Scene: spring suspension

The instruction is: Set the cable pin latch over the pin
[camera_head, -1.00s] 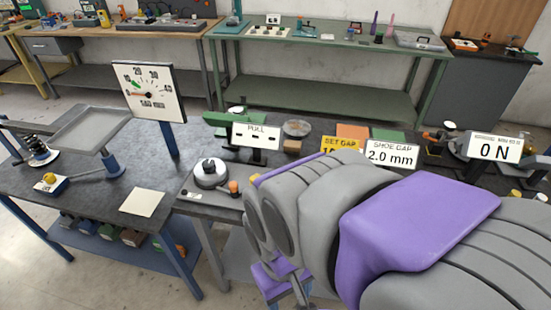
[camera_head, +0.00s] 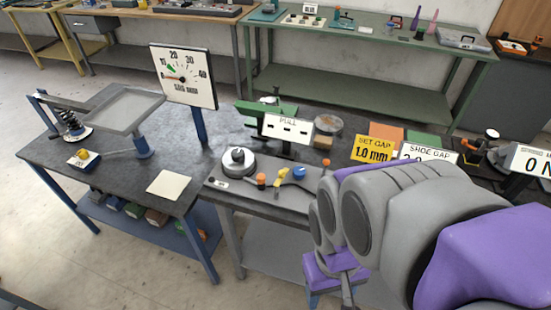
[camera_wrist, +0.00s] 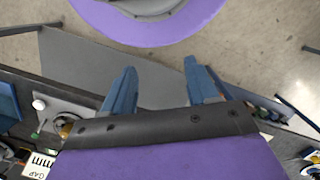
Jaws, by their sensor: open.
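My gripper (camera_wrist: 161,82) is open and empty in the wrist view, its two blue fingers apart over grey floor and a grey panel. In the head view my gripper (camera_head: 331,286) hangs in front of the right bench, below its top. A fixture on that bench's front part has a round grey unit with a black knob (camera_head: 238,158), an orange knob (camera_head: 261,180), a yellow lever (camera_head: 281,175) and a blue knob (camera_head: 299,172).
A dial gauge board (camera_head: 184,76) and a raised grey tray (camera_head: 124,109) stand on the left bench. The yellow SET GAP sign (camera_head: 373,149) and the SHOE GAP sign (camera_head: 428,154) are at right. Open floor (camera_head: 110,255) lies in front of the left bench.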

